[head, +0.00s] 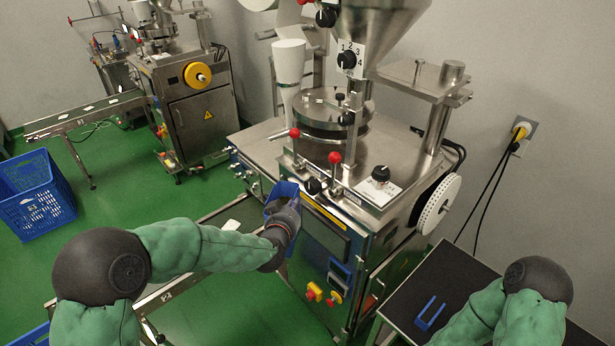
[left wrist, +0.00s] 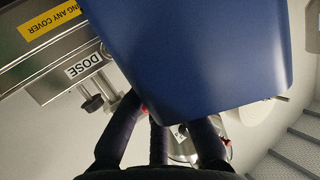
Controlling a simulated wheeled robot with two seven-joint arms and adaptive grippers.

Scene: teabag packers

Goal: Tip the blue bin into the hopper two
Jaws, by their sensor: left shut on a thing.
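The blue bin (head: 284,188) is in front of the near packing machine, by its top front edge. My left gripper (head: 286,214) is shut on it and hides much of it in the head view. In the left wrist view the bin's smooth blue wall (left wrist: 190,50) fills the upper middle, above my dark fingers. The near machine's steel hopper (head: 385,18) is above and behind the bin, cut by the top edge; the bin is apart from it. I cannot read a hopper number on it. My right gripper is out of view; only its arm shows at lower right.
Red-knobbed levers (head: 335,158) and a white funnel tube (head: 289,62) stand on the near machine. A conveyor (head: 205,222) lies left of it. A blue crate (head: 35,190) stands on the green floor. A dark table (head: 455,275) bears a blue U-shaped piece (head: 430,314).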

